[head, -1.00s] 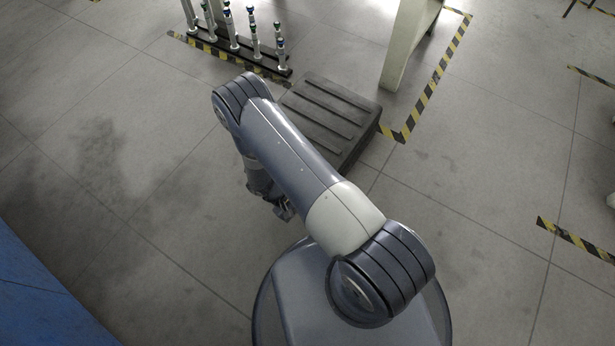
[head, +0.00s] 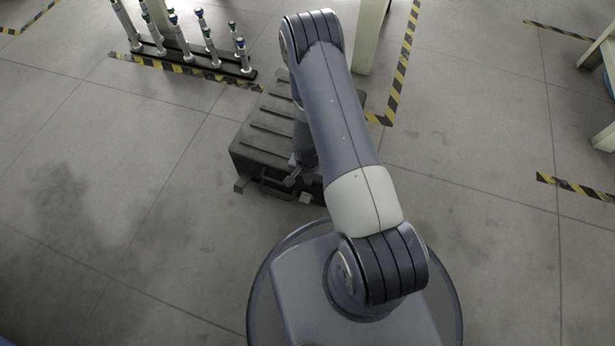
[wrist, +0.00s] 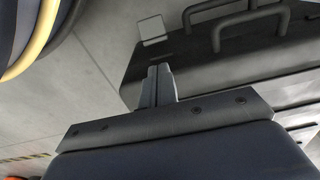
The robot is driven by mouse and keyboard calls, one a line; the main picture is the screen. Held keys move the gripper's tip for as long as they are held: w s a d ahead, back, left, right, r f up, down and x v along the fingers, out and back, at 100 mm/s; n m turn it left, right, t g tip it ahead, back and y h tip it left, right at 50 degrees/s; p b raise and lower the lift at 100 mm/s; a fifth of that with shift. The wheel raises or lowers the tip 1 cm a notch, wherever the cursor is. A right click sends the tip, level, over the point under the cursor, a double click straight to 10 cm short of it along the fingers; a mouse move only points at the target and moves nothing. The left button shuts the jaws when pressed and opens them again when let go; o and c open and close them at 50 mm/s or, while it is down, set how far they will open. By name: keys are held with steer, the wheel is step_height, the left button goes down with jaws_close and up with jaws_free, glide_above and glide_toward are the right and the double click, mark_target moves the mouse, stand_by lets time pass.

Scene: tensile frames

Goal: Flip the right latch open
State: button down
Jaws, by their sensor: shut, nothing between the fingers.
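The dark grey ribbed case (head: 262,138) lies on the floor; it also shows in the wrist view (wrist: 200,62). Its handle (head: 272,189) is on the edge facing me, and is near the top of the wrist view (wrist: 250,22). The right latch (head: 305,197) is a pale flap that appears to stick out from that edge; the wrist view shows it (wrist: 152,29) beside the handle. The left latch (head: 240,185) also juts out. My gripper (head: 291,181) is shut and empty near the right latch, apart from it in the wrist view (wrist: 158,68).
A rack (head: 195,62) with several capped posts stands behind the case. A pale leg (head: 371,35) stands behind it to the right, near yellow-black floor tape (head: 400,75).

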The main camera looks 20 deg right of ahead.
mark_target(306, 199)
step_height(306, 199, down, 6)
steer(key=shift+w+r+b, duration=0.1)
steer(key=shift+b, duration=0.75)
steer(key=shift+a+r+p, duration=0.15)
steer(key=shift+p, duration=0.75)
